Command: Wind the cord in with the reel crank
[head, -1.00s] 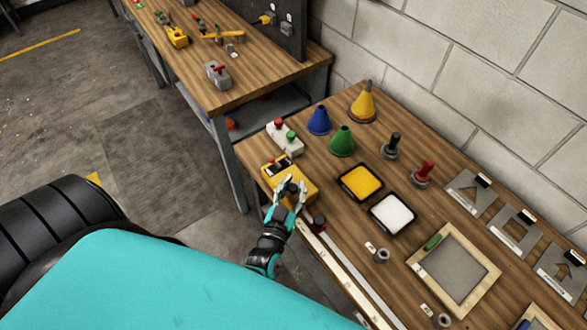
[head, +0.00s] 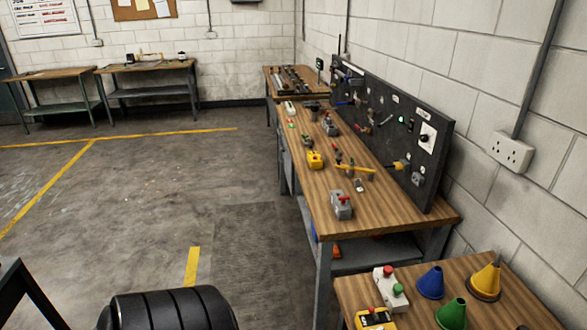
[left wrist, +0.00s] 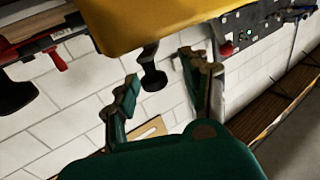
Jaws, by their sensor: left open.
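A yellow box (head: 375,319) is cut off by the bottom edge of the head view, at the corner of the near bench. A large yellow body (left wrist: 160,20) fills the top of the left wrist view. A black knob on a short stem (left wrist: 152,76) hangs from it in that tilted picture; it looks like a crank handle, though I cannot be sure. My left gripper (left wrist: 160,88) is open, with its fingers on either side of the knob; contact cannot be made out. No cord is clearly visible. My right gripper is not in view.
A longer bench (head: 385,213) with tools and a black panel (head: 395,135) stands beyond. Open floor (head: 140,200) lies left.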

